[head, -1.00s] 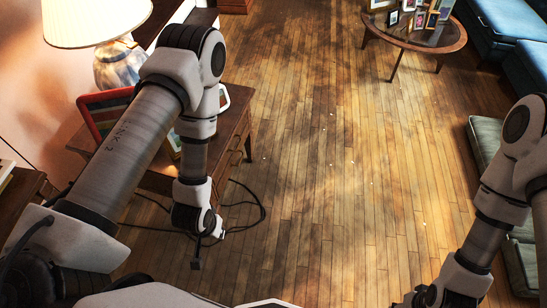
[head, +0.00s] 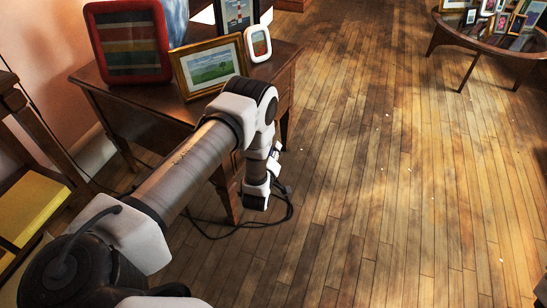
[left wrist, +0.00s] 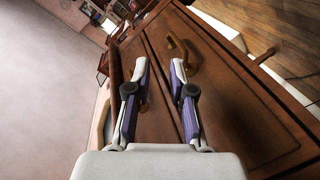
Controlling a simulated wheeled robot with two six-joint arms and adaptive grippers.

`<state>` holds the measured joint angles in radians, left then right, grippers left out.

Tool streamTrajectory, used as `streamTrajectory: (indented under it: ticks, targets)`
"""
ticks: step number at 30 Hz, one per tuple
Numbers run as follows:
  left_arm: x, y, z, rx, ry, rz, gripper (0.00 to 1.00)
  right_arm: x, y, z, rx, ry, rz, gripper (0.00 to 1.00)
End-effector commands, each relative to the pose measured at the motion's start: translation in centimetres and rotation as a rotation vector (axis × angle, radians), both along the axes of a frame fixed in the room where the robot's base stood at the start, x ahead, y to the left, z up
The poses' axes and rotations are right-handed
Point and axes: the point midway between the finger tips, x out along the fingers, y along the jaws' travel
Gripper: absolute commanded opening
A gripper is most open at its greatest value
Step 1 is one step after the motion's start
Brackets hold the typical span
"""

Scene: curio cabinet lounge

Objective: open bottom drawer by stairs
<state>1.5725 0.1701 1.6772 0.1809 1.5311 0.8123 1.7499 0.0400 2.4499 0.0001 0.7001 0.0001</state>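In the left wrist view, which is strongly tilted, a reddish-brown wooden drawer unit (left wrist: 225,105) lies close ahead. A seam divides its front into panels. One brass handle (left wrist: 190,66) shows behind the right-hand finger, and part of another handle (left wrist: 144,103) shows by the left-hand finger. My left gripper (left wrist: 160,68) is open, its two fingers apart with nothing between them. In the head view it hangs at the end of my left arm (head: 258,197), beside the wooden side table (head: 270,75). The table's drawer front is mostly hidden there. My right gripper is out of view. No stairs are visible.
Picture frames (head: 211,66) and a red-framed striped picture (head: 127,42) stand on the side table. A black cable (head: 245,226) lies on the floor by its leg. A shelf with a yellow panel (head: 30,207) is at the left. The wooden floor (head: 370,190) is open to the right.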

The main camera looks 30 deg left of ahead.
Motion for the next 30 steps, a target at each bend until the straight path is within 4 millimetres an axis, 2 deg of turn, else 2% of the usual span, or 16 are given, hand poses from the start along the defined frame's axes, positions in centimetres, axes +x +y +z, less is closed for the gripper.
streamTrajectory:
  ticks: [1, 3, 6, 13, 24, 30]
  targets:
    - [1.0, 0.9, -4.3, -0.015, -0.092, 0.021, 0.22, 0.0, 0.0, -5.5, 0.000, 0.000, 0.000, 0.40]
    - [2.1, 2.1, -5.2, -0.037, -0.215, 0.044, 0.22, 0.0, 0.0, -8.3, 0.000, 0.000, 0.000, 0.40]
    - [3.0, 3.2, -5.7, -0.060, -0.343, 0.060, 0.22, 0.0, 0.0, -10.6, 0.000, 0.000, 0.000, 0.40]
    - [4.2, 4.2, -4.6, -0.075, -0.424, 0.067, 0.22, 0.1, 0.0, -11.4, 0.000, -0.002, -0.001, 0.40]
    - [9.8, 6.7, -3.4, -0.073, -0.419, 0.067, 0.22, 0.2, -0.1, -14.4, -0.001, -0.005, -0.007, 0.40]
    - [10.3, 6.9, -3.0, -0.073, -0.414, 0.066, 0.22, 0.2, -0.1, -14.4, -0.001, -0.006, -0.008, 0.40]
